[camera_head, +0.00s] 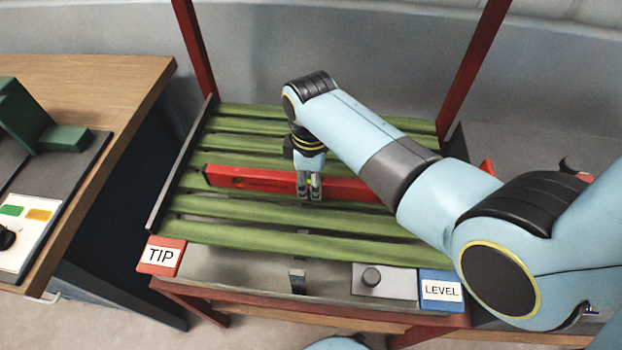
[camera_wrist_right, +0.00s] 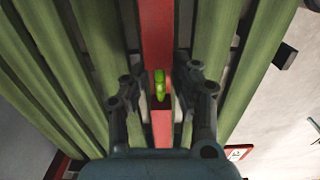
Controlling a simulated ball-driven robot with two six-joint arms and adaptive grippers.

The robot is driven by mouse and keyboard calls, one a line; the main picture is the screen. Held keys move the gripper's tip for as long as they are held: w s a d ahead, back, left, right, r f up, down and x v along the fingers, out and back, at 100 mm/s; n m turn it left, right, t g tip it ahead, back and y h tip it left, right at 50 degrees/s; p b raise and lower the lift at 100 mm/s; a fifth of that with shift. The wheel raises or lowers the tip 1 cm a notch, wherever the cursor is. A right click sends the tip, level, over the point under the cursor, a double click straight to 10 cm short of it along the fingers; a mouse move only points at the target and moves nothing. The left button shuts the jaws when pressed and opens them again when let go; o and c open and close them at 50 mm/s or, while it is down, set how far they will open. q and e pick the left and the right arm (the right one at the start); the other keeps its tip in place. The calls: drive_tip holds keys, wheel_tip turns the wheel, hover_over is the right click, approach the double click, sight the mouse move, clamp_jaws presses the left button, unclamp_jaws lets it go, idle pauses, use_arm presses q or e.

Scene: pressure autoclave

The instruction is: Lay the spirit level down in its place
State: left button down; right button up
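The red spirit level (camera_head: 255,180) lies across the middle of the green slatted rack and also shows in the wrist view (camera_wrist_right: 155,35), with its yellow-green vial (camera_wrist_right: 160,85). My right gripper (camera_head: 310,190) reaches down over its middle. In the wrist view its fingers (camera_wrist_right: 161,88) flank the level closely on both sides at the vial, shut on it. The level runs along the slats; whether its underside touches them is hard to tell. My arm hides its right part in the head view. My left gripper is not in view.
The green slatted rack (camera_head: 270,235) has red posts (camera_head: 196,50) at the back. A wooden table (camera_head: 110,75) stands at the left.

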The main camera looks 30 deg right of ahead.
drive_tip(key=shift+o, duration=1.3)
wheel_tip(320, 180, up, 12)
drive_tip(key=p, duration=0.1)
drive_tip(key=shift+r, duration=0.2)
